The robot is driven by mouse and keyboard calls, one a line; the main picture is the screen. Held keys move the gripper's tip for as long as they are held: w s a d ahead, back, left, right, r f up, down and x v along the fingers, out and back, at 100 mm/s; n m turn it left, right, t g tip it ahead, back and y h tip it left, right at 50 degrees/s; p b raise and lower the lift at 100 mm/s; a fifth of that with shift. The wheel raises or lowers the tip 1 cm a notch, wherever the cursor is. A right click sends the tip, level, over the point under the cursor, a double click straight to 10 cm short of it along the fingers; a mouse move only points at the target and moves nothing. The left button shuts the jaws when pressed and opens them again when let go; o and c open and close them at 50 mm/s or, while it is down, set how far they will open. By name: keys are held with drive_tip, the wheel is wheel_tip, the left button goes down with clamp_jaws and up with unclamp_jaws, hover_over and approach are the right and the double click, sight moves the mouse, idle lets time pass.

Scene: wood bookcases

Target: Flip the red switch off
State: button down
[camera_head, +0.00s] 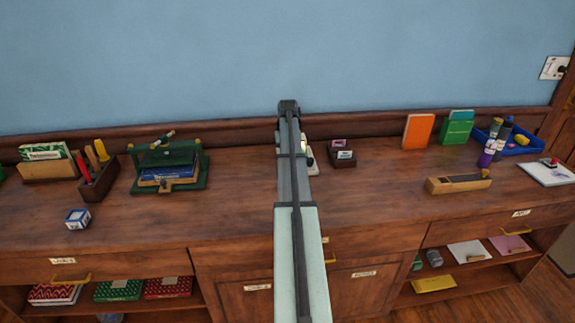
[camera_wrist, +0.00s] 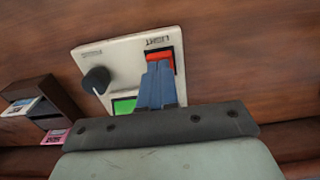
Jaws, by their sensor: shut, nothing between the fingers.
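The red switch (camera_wrist: 159,55) sits at the upper right of a white panel (camera_wrist: 118,55) in the wrist view, beside the upside-down label "LIGHT". My gripper (camera_wrist: 159,66) is shut and empty. Its blue fingertips overlap the lower part of the red switch in the picture; I cannot tell whether they touch it. The fingers hide part of the panel's middle. In the head view my arm hides most of the panel, and only its right edge (camera_head: 310,160) shows; the red switch is hidden there.
The panel also bears a black knob (camera_wrist: 96,80) and a green switch (camera_wrist: 124,105), partly covered by my gripper. A small dark card holder (camera_head: 343,158) stands just right of the panel. A green press (camera_head: 168,168) stands to the left.

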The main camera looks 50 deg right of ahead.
drive_tip(key=shift+f, duration=0.85)
idle(0.5)
drive_tip(key=shift+r, duration=3.55)
drive_tip(key=shift+w, duration=0.1)
